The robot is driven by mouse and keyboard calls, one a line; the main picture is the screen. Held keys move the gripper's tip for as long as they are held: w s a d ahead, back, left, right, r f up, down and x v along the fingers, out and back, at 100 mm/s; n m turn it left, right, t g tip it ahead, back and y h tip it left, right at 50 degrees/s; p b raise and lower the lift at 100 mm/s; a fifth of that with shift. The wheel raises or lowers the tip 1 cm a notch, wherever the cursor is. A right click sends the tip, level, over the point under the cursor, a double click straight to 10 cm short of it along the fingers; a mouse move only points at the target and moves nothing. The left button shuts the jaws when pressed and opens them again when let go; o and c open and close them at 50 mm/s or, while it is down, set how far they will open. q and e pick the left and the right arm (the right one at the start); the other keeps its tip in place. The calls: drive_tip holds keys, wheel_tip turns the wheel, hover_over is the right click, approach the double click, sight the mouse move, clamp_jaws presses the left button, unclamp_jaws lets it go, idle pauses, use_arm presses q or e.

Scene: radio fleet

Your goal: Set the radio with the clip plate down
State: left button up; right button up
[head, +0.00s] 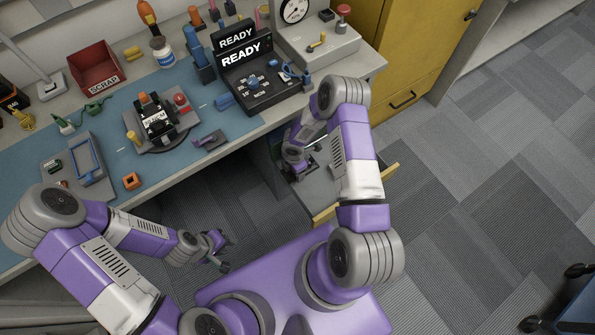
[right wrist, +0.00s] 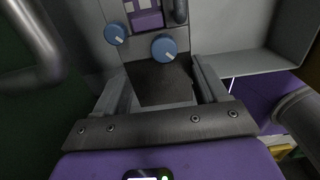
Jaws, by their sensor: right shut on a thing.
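In the right wrist view, a grey radio with two blue knobs (right wrist: 164,48), a purple panel (right wrist: 147,18) and a dark plate (right wrist: 163,84) sits at the fingers. My right gripper (right wrist: 163,92) is shut on it, with the dark plate between the fingers. In the head view, my right gripper (head: 300,167) is down in the open drawer (head: 324,184) below the bench edge. My arm hides most of the radio there, and I cannot tell whether it touches the drawer floor. My left gripper (head: 226,254) is open and empty, low in front of the bench.
The bench carries a blue mat (head: 108,160), a red scrap bin (head: 95,67), a dark READY console (head: 260,88), a fixture with a black device (head: 158,120) and a small grey stand with a purple part (head: 209,140). A yellow cabinet (head: 415,50) stands right.

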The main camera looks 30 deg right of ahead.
drive_tip(key=shift+w+d, duration=0.1)
drive_tip(key=shift+d, duration=0.8)
drive_tip(key=shift+d+f, duration=0.15)
drive_tip(key=shift+f, duration=0.15)
drive_tip(key=shift+f+b, duration=2.05)
drive_tip(key=shift+f, duration=1.15)
drive_tip(key=shift+f, duration=0.15)
drive_tip(key=o, duration=0.8)
drive_tip(key=shift+f, duration=0.1)
drive_tip(key=o, duration=0.5)
